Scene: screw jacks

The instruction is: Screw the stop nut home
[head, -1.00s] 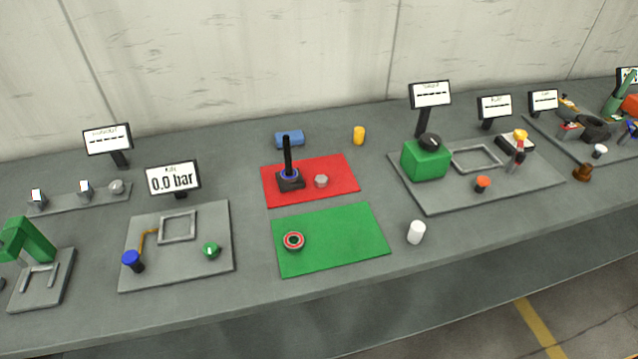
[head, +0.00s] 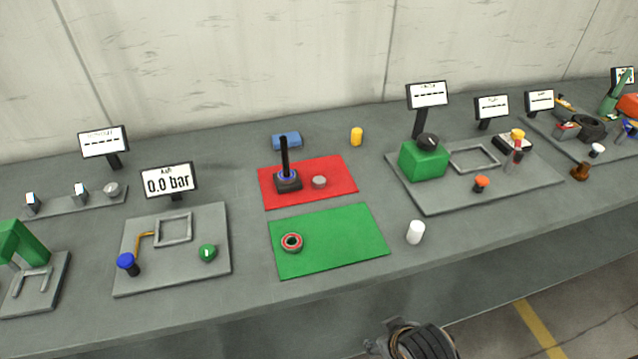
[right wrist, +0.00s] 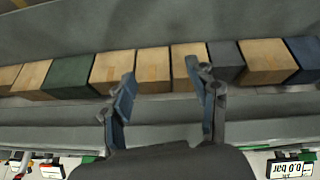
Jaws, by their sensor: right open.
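A red-rimmed ring (head: 291,243) with a dark centre lies on the green mat. I cannot tell for sure which piece is the stop nut. My right gripper (right wrist: 161,80) is open and empty in the right wrist view, away from these pieces. My left gripper is not in view.
The red mat (head: 336,167) and green mat (head: 345,240) lie mid-bench. A white cylinder (head: 415,232), yellow cylinder (head: 356,137) and blue block (head: 287,141) stand near them. A gauge plate (head: 190,265) is left, a green box (head: 424,161) right. Several boxes (right wrist: 115,68) show in the wrist view.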

